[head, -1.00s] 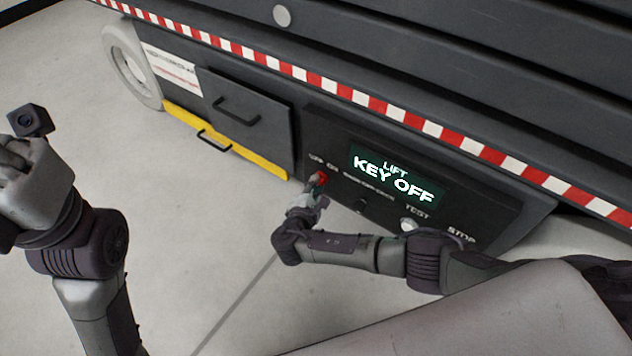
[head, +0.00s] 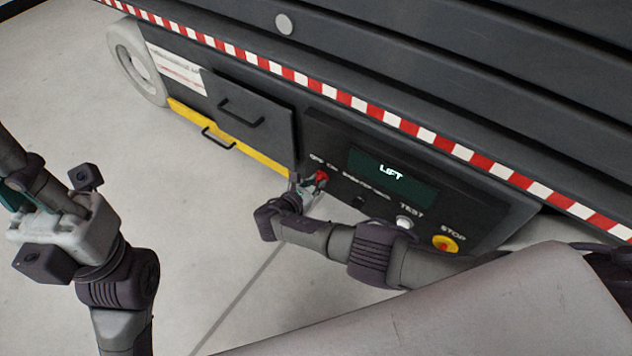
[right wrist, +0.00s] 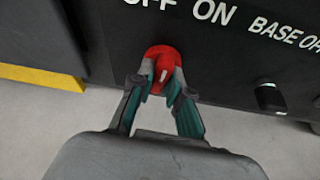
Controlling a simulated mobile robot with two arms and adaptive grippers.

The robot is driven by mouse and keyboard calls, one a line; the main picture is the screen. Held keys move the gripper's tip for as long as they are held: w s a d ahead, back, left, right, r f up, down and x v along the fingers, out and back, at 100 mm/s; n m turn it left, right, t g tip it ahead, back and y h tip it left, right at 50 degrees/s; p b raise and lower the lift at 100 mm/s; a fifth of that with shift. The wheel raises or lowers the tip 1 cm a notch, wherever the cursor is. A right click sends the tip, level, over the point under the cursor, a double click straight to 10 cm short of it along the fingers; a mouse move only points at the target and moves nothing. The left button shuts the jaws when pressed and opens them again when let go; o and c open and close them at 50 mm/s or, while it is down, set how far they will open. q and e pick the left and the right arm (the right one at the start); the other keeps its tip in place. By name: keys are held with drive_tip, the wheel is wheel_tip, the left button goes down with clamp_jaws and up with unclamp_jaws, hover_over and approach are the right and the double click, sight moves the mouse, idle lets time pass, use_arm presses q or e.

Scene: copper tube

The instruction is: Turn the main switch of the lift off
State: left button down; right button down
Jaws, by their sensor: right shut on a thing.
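The red main switch (head: 322,177) sits at the left end of the lift's dark control panel (head: 495,210), below the OFF and ON labels. In the right wrist view the red switch (right wrist: 162,62) has a pale pointer mark, and my right gripper (right wrist: 163,88) has its fingertips closed around its lower part. The right gripper (head: 312,184) also shows in the head view, small and partly hidden by its wrist. The panel display (head: 392,178) reads only "LIFT". My left gripper is at the far left, away from the lift, with its fingers not clearly visible.
Right of the switch are a small black selector (head: 359,202), a pale TEST button (head: 404,222) and a yellow and red STOP button (head: 446,244). An open-looking dark door (head: 245,120) is left of the panel. The floor in front is clear.

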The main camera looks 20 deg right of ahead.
drive_tip(key=shift+f+n+g, duration=0.1)
drive_tip(key=shift+n+g, duration=0.3)
drive_tip(key=shift+h, duration=0.3)
drive_tip(key=c, duration=1.1)
unclamp_jaws()
drive_tip(key=shift+a, duration=0.15)
drive_tip(key=v, duration=1.2)
